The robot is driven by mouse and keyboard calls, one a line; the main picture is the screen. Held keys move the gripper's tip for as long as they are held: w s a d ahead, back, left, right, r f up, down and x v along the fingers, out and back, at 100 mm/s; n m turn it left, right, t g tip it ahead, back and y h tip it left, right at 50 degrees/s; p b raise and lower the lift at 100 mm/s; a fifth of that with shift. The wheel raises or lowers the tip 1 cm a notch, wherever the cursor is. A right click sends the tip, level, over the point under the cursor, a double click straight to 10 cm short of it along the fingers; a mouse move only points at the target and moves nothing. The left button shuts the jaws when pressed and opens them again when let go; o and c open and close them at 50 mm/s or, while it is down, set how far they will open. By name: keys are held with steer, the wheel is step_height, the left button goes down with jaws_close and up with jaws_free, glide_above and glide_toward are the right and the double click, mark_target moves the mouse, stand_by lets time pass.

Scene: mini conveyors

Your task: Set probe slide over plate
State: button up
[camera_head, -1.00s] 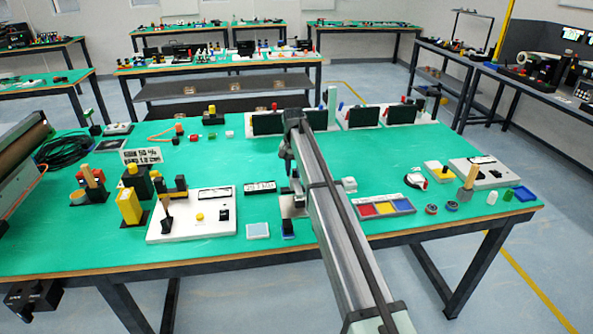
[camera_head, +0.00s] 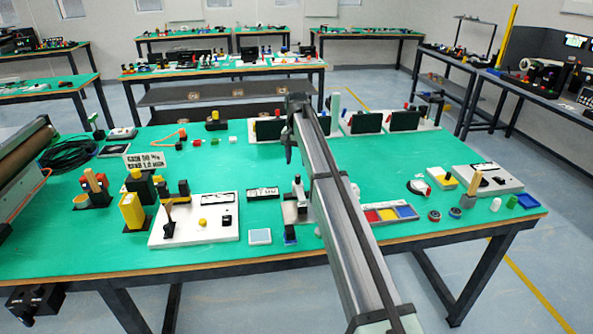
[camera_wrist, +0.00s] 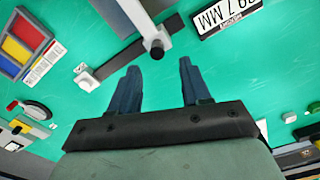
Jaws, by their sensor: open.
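The gauge with the probe slide (camera_head: 298,190) stands on a pale plate near the front middle of the green table, partly behind my arm in the head view. In the wrist view a grey bar with a dark round-ended post (camera_wrist: 157,49) lies ahead of my fingertips, with a white block (camera_wrist: 86,77) at the bar's lower end. My gripper (camera_wrist: 157,72) is open and nothing shows between its two blue fingers. The fingers look apart from the post.
A tray with red, yellow and blue sections (camera_head: 390,213) lies right of the gauge. A white control panel (camera_head: 193,220) with a lever and yellow knob stands to the left. A small pale square pad (camera_head: 260,237) lies in front. Black-screened units stand behind.

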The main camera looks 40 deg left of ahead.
step_height(320, 180, up, 6)
steer(key=shift+r, duration=0.15)
stand_by(0.6)
